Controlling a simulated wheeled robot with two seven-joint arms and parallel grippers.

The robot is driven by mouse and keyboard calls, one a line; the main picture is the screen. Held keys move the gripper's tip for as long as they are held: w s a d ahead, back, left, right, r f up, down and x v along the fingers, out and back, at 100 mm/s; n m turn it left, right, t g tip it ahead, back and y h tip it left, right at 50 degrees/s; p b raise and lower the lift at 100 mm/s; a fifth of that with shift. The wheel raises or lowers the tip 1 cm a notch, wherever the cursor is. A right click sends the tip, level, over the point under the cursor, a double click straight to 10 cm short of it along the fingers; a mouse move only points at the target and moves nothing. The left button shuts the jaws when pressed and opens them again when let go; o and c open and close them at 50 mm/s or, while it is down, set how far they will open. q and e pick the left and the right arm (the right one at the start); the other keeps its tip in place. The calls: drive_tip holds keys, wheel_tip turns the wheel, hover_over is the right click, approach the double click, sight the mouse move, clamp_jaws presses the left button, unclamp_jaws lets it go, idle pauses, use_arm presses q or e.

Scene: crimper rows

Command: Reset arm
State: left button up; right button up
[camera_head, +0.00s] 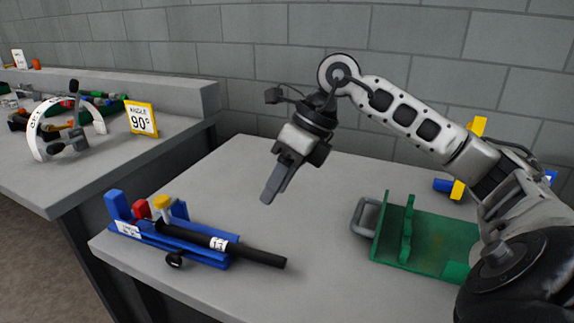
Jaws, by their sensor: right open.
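My right arm (410,108) comes in from the right and bends over the grey table. My right gripper (276,184) hangs above the middle of the table, fingers pointing down and to the left. It is open, and I see nothing between the fingers. Below and left of it, a blue fixture (190,221) holds a black-handled tool (236,246) lying lengthwise, with a red block (142,208) and a yellow knob (162,203) at its left end. The gripper is apart from it. My left gripper is not in view.

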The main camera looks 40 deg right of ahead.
drive_tip(key=shift+v, duration=1.6)
